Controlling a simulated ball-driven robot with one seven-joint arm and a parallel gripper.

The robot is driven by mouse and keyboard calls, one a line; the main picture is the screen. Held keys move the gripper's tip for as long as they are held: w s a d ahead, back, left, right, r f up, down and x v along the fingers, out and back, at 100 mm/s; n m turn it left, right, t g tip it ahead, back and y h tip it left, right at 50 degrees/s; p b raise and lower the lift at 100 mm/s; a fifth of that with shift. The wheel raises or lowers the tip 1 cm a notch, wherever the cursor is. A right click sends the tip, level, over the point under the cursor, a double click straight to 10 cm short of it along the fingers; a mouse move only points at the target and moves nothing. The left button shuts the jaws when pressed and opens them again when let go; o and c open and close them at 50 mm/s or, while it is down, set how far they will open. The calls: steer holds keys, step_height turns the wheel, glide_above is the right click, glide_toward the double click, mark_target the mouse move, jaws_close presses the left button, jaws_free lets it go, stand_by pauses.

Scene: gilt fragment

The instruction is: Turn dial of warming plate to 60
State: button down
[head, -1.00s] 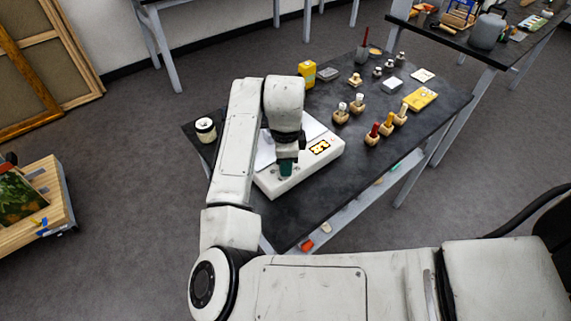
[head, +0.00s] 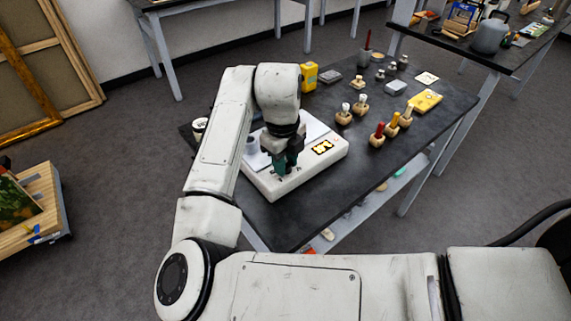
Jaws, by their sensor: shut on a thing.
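The warming plate (head: 318,166) is a white box with a flat pale top, on the dark table. Its small display (head: 323,147) glows yellow on the front panel, but the digits are too small to read. My gripper (head: 284,168) points down at the front panel, left of the display, with its greenish fingers close together. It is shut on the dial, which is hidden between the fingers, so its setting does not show.
The dark table (head: 300,215) is bare in front of the plate. Several small bottles in wooden holders (head: 377,138) stand to the right. A yellow container (head: 309,76) stands behind, and a white-lidded jar (head: 199,126) is partly hidden by my arm.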

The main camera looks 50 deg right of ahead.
steer(key=shift+m, duration=0.6)
steer(key=c, duration=0.8)
jaws_free()
steer(key=shift+r, duration=0.1)
steer(key=r, duration=0.7)
steer(key=r+b, duration=0.1)
steer(key=r, duration=0.2)
steer(key=shift+w+a+r, duration=0.15)
steer(key=shift+a+r, duration=0.15)
